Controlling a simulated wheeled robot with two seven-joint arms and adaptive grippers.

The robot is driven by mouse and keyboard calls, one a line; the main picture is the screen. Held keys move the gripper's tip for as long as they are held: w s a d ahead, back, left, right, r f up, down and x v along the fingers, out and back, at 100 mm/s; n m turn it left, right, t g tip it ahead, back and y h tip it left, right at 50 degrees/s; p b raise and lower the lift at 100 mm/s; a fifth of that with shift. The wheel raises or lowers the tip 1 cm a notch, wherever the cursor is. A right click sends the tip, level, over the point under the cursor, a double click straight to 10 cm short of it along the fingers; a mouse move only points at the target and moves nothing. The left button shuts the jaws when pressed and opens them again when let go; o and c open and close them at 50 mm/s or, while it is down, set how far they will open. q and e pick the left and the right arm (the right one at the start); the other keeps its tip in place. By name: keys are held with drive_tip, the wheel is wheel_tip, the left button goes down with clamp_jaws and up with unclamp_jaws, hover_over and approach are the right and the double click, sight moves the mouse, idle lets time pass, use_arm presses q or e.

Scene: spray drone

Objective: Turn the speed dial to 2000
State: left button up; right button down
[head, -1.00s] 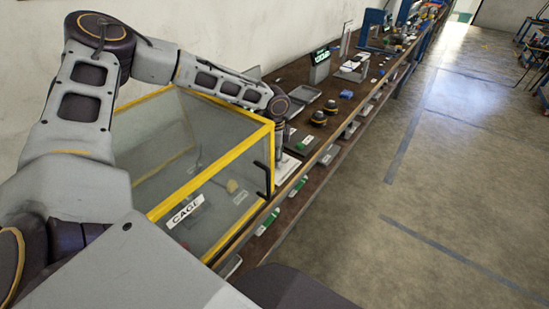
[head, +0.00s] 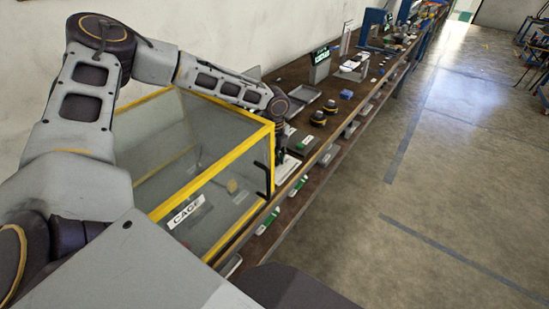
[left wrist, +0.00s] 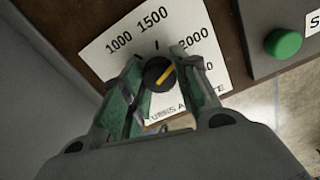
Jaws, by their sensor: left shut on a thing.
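The speed dial (left wrist: 159,74) is a small black knob with a yellow pointer line, in the left wrist view. It sits on a white card (left wrist: 112,68) printed 1000, 1500 and 2000; a further number is partly hidden by a finger. The pointer slants up and right, roughly towards the 2000 mark. My left gripper (left wrist: 160,78) is shut on the dial, one finger on each side. In the head view my left gripper (head: 280,152) reaches down just beyond the cage; the dial is hidden there. My right gripper is not in view.
A clear cage (head: 222,246) with yellow edges stands beside the left arm. A grey box with a green button (left wrist: 283,43) is right of the card. A green-lit display (head: 320,62) and black-and-yellow round objects (head: 318,118) stand farther along the bench. The floor at right is clear.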

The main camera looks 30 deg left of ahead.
use_arm(q)
drive_tip(key=shift+m, duration=0.6)
drive_tip(key=o, duration=1)
wheel_tip(320, 180, up, 12)
idle(0.5)
idle(0.6)
